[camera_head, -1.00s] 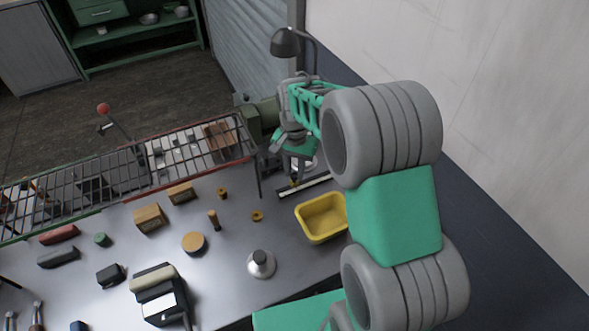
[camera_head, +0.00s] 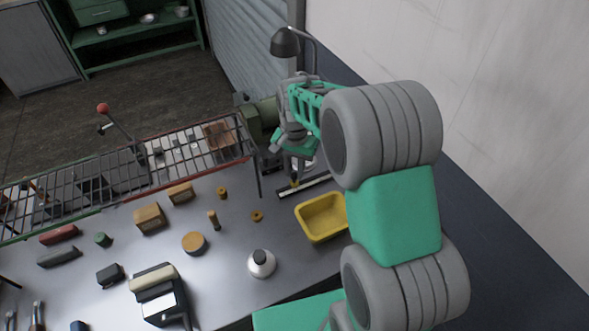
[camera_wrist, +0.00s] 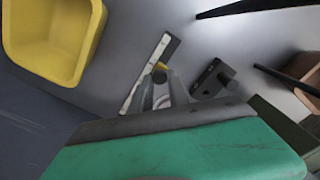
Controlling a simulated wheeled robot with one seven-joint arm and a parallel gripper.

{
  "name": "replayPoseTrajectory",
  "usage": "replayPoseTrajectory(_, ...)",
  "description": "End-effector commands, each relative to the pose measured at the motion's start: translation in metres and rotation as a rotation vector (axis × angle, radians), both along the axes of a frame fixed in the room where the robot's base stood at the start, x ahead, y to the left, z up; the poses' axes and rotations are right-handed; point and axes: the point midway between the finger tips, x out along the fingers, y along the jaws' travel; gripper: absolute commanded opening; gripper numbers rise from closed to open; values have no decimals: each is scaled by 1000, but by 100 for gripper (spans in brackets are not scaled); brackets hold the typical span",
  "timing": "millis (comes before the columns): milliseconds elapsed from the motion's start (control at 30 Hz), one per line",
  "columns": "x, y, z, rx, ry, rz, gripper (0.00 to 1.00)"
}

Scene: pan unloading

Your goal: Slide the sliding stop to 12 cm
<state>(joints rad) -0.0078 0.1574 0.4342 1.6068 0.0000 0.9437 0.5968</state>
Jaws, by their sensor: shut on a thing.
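The rail (camera_head: 315,184) is a pale strip with dark ends, lying on the bench behind the yellow bin. It also shows in the wrist view (camera_wrist: 134,92), running diagonally. The sliding stop (camera_head: 294,184) is a small piece with a yellow-orange part on the rail; its yellow part shows at the fingertips in the wrist view (camera_wrist: 160,67). My gripper (camera_head: 294,178) is down at the rail and shut on the stop. In the wrist view my gripper (camera_wrist: 161,76) covers most of the stop. The scale marks are too small to read.
The yellow bin (camera_head: 299,216) stands just in front of the rail. A dark bracket-like block (camera_wrist: 213,78) sits beside my fingers. A wire rack (camera_head: 130,175) runs along the bench's back left. A lamp (camera_head: 285,42) stands behind my gripper.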

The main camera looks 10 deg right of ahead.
Motion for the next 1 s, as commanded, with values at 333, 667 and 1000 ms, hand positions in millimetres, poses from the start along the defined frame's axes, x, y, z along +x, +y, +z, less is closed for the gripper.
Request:
replayPoseTrajectory(333,1,0,1,0,-2,0,0)
replayPoseTrajectory(667,11,-47,-1,-1,-4,-6,0)
replayPoseTrajectory(1000,17,-79,2,-1,-4,0,0)
